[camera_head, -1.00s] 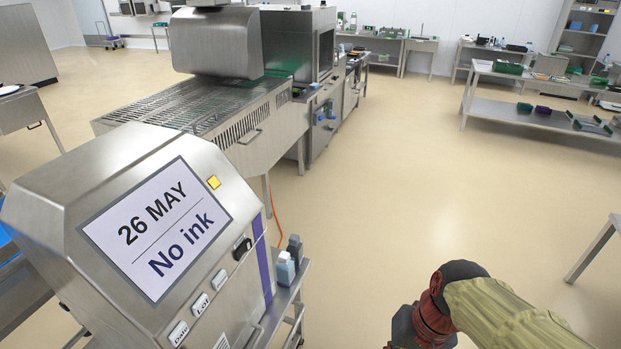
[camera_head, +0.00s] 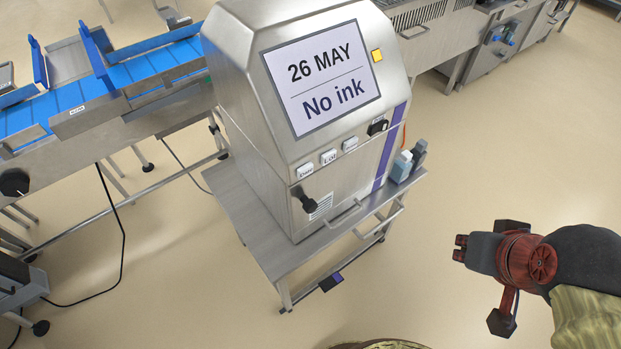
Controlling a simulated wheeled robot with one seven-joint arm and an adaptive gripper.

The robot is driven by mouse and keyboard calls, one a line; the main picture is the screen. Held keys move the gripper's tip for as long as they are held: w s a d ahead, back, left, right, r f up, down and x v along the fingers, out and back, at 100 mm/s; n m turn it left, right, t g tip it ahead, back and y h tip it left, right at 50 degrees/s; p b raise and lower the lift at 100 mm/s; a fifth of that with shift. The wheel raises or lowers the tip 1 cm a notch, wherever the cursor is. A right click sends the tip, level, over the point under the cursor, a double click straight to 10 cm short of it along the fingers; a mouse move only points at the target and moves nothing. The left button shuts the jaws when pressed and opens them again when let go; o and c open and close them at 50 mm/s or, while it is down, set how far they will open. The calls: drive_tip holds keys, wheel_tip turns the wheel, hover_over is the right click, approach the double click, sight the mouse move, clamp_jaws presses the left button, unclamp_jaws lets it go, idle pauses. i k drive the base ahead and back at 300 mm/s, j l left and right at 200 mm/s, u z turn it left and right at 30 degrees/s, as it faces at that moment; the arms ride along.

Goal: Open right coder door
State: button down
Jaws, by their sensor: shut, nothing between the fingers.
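The coder (camera_head: 240,95) is a steel cabinet on a steel cart. Its screen (camera_head: 322,80) reads "26 MAY" and "No ink". Its front lower panel (camera_head: 347,175) lies flush and looks closed, with a black handle (camera_head: 305,199) at its lower left and a black knob (camera_head: 377,127) at its upper right. I cannot tell which part is the right door. My gripper (camera_head: 461,248) is at the right, over the floor, well apart from the coder. It is shut and empty, pointing left.
Two small bottles (camera_head: 406,166) stand on the cart's (camera_head: 272,258) right end. A blue conveyor (camera_head: 70,108) runs at the left, with cables on the floor below. Steel machinery (camera_head: 497,45) stands at the back right. The floor between my gripper and the cart is clear.

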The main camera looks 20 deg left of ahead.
sight(308, 199)
drive_tip(key=u, duration=0.7)
drive_tip(key=k+l+z, duration=0.1)
drive_tip(key=k, duration=0.5)
